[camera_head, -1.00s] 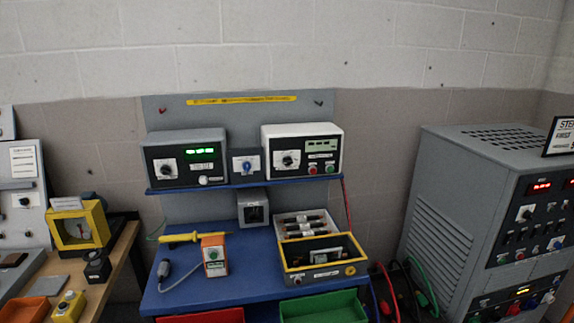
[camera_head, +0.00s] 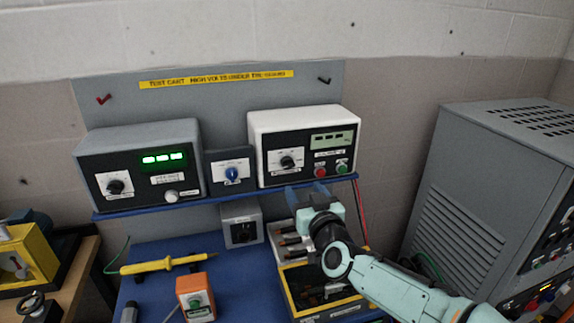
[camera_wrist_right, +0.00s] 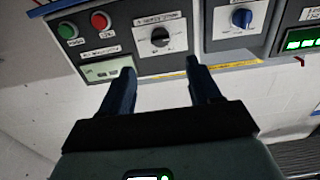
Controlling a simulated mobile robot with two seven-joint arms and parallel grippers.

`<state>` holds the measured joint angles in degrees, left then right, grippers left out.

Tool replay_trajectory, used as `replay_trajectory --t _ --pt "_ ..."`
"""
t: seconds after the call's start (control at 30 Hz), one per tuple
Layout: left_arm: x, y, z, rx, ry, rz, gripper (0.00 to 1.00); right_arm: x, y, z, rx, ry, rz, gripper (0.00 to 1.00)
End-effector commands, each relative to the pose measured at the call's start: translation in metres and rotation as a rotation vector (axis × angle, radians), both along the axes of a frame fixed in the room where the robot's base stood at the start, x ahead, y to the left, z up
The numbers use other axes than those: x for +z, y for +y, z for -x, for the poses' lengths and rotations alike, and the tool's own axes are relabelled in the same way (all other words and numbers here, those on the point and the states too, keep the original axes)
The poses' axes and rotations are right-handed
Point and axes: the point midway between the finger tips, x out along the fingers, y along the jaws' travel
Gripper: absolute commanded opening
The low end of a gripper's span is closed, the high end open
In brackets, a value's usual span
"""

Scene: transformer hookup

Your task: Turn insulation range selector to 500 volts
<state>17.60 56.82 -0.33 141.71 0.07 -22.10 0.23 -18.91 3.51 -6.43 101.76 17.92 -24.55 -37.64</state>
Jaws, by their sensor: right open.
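The white-cased instrument (camera_head: 255,118) stands at the right of the blue shelf. It carries a black selector knob (camera_head: 287,162) on a white dial plate; the range marks are too small to read. The same knob (camera_wrist_right: 160,37) shows upside down in the right wrist view. My right gripper (camera_head: 308,188) is open and empty, in front of and just below this instrument. In the right wrist view its fingers (camera_wrist_right: 158,70) point toward the panel, one on each side of the knob's line, still apart from it. My left gripper is not in view.
A red button (camera_head: 320,172), a green button (camera_head: 342,168) and a display (camera_head: 331,141) share the panel. A blue knob (camera_head: 232,174) sits on a small grey box to the left, then a grey instrument (camera_head: 140,140). Below lie a yellow probe (camera_head: 160,265) and a yellow-edged box (camera_head: 291,304).

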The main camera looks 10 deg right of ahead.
Motion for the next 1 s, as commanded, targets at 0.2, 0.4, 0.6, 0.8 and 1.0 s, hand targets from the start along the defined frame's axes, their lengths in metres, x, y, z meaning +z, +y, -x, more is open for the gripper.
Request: replay_trajectory --t 0.2,0.4,0.6,0.8,1.0 --pt "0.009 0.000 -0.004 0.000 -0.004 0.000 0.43 -0.001 0.002 -0.045 -0.001 0.004 0.002 0.62" --pt "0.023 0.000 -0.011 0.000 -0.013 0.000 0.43 0.000 0.003 -0.087 0.000 0.003 0.001 0.62" --pt "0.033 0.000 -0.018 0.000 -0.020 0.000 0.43 0.000 0.004 -0.113 0.000 0.004 0.000 0.62" --pt "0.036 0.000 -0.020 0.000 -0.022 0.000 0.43 -0.002 0.005 -0.122 0.001 0.004 -0.001 0.62" --pt "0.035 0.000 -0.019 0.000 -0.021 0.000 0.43 -0.002 0.005 -0.122 0.001 0.004 0.000 0.62"
